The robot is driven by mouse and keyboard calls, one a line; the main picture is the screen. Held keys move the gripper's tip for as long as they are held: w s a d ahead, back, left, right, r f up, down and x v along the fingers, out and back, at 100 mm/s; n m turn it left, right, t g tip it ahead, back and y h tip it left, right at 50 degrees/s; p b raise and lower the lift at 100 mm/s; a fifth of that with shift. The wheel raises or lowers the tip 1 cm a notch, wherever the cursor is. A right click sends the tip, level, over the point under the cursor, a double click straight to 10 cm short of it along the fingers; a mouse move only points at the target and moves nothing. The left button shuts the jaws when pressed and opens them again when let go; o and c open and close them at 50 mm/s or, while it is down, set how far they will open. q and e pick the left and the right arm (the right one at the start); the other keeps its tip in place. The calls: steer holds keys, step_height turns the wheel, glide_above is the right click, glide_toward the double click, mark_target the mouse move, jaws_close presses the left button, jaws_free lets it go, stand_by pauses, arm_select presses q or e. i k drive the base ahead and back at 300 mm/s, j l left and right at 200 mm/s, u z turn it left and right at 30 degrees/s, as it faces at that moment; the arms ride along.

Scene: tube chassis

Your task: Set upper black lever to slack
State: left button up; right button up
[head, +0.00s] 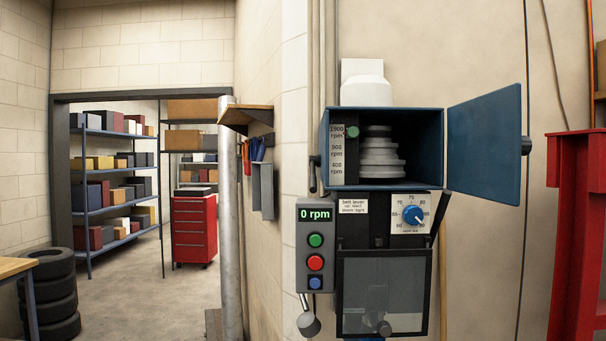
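A short black lever (313,176) sits at the left side of the blue pulley box (385,187), close to upright; I cannot tell which of its ends is the pivot. A second black lever (440,208), lower on the right beside the speed dial, leans up and to the right. A white label (353,206) below the box appears to read belt lever, up slack, down tight. The box door (485,146) stands open to the right, showing stepped grey pulleys (378,158); any belt is not clearly visible. Neither of my grippers is in view.
A grey control box (315,245) reads 0 rpm and has green, red and blue buttons. A blue dial (413,215) and a clear guard (385,285) are nearby. A red frame (575,230) stands at right. A grey-knobbed handle (308,323) hangs below the control box.

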mark_target(312, 183)
steer(key=i+j+z, duration=0.1)
steer(key=z, duration=0.25)
steer(key=i+j+z, duration=0.1)
steer(key=j+z, duration=0.25)
steer(key=i+j+z, duration=0.1)
steer(key=z, duration=0.25)
steer(key=i+j+z, duration=0.2)
steer(key=j+z, duration=0.15)
steer(key=j, duration=1.15)
steer(key=j+z, duration=0.35)
steer(key=j, duration=3.3)
